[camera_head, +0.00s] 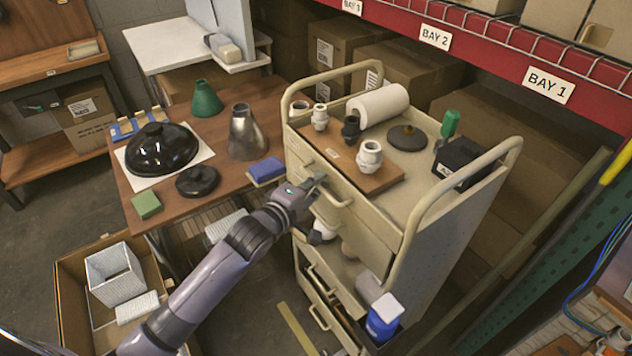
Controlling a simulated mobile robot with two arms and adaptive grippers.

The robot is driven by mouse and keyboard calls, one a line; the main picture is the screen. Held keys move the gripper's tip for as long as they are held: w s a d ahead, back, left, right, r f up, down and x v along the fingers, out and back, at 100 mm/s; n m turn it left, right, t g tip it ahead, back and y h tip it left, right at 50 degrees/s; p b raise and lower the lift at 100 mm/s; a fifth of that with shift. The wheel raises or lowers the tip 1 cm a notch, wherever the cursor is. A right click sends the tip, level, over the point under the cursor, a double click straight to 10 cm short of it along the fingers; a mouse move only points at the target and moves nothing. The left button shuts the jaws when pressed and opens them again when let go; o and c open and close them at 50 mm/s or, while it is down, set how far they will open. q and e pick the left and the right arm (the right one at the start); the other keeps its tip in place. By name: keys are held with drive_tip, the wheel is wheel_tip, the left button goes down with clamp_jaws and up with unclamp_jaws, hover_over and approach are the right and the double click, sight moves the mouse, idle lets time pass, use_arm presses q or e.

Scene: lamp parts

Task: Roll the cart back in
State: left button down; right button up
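The beige cart (403,262) stands in the middle right, beside the brown work table (262,95). It has raised tube handles at both ends, drawers on its near side and an open shelf below. My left gripper (316,186) is at the cart's upper drawer front, close to a drawer pull (338,200). Its fingers are small and partly hidden, so I cannot tell whether they are around the pull or only beside it. My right gripper is not in view.
On the cart top are a paper roll (380,104), white and dark fittings on a wooden board (385,180) and a black box (462,160). A red rack beam (470,45) and cartons are behind. An open carton (72,290) stands on the floor at left.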

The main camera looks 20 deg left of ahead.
use_arm(q)
drive_tip(key=shift+w, duration=0.1)
idle(0.7)
drive_tip(key=w+d, duration=0.2)
drive_tip(key=w, duration=0.1)
drive_tip(key=w+d, duration=0.3)
drive_tip(key=w+d+b, duration=0.1)
drive_tip(key=w+d, duration=0.1)
drive_tip(key=w, duration=0.1)
drive_tip(key=shift+w+d, duration=0.25)
drive_tip(key=shift+d, duration=0.15)
drive_tip(key=w+d, duration=0.2)
drive_tip(key=w, duration=0.1)
drive_tip(key=w+d+b, duration=0.1)
drive_tip(key=shift+w+d, duration=0.25)
drive_tip(key=shift+w, duration=0.15)
drive_tip(key=shift+w+d, duration=0.4)
drive_tip(key=shift+w, duration=0.1)
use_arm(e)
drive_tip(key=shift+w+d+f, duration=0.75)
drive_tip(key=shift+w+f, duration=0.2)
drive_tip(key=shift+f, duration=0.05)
use_arm(q)
drive_tip(key=shift+r, duration=0.15)
drive_tip(key=c, duration=2)
unclamp_jaws()
drive_tip(key=shift+w+d, duration=0.1)
drive_tip(key=shift+o, duration=0.2)
